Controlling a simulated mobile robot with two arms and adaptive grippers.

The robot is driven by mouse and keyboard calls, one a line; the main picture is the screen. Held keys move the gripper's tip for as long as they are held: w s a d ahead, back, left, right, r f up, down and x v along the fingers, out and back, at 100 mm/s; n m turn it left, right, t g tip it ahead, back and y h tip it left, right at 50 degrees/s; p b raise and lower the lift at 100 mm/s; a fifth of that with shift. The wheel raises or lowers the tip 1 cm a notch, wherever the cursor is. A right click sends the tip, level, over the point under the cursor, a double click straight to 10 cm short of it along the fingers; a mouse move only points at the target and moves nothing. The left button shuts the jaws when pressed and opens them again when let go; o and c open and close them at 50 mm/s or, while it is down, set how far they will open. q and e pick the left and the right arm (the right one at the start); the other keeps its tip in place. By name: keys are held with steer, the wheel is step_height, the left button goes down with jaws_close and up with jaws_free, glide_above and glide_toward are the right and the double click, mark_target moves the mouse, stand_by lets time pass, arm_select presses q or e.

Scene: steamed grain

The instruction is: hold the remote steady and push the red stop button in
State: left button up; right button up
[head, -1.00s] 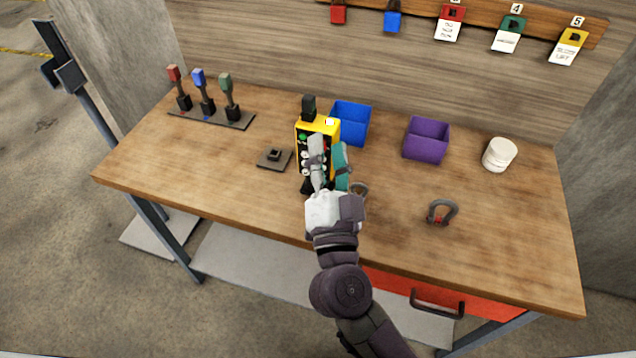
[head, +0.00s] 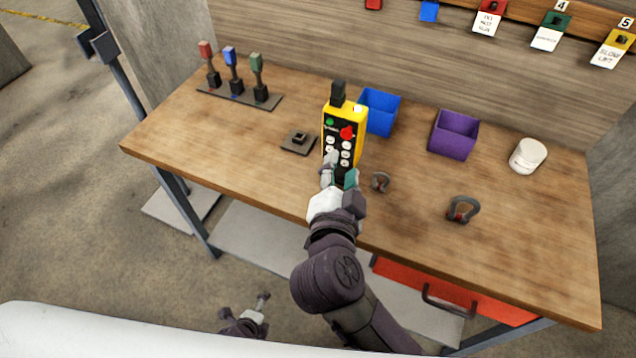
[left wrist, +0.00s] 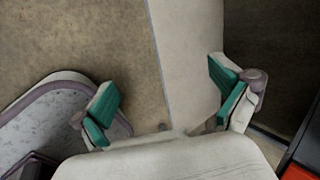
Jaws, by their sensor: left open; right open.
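The remote (head: 357,140) is a yellow box with a black face, upright on the table. The red stop button (head: 347,132) is on its upper face, in clear sight, with a green button to its left and several pale buttons below. My right gripper (head: 339,174) is open at the remote's lower front, its fingers overlapping the bottom of the face; I cannot tell whether they touch it. My left gripper (head: 262,302) is low in front of the table, away from the remote. The left wrist view shows it open and empty (left wrist: 163,86), above the floor.
A small dark plate (head: 299,143) lies left of the remote. Blue (head: 379,113) and purple (head: 454,135) bins and a white container (head: 528,156) stand to the right. Shackles (head: 462,209) lie nearer the front. Three coloured levers (head: 233,80) stand at the left. A red drawer (head: 450,292) is underneath.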

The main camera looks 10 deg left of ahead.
arm_select(q)
steer(key=w+d+r+m+t+h, duration=0.1)
steer(key=w+d+r+m+t, duration=0.3)
steer(key=w+r+m, duration=0.6)
steer(key=m+t+h, duration=0.4)
steer(key=m+t, duration=0.2)
steer(key=m, duration=0.4)
glide_toward(339, 148)
steer(key=x, duration=1.2)
steer(key=shift+w+f, duration=0.1)
steer(key=shift+w, duration=0.2)
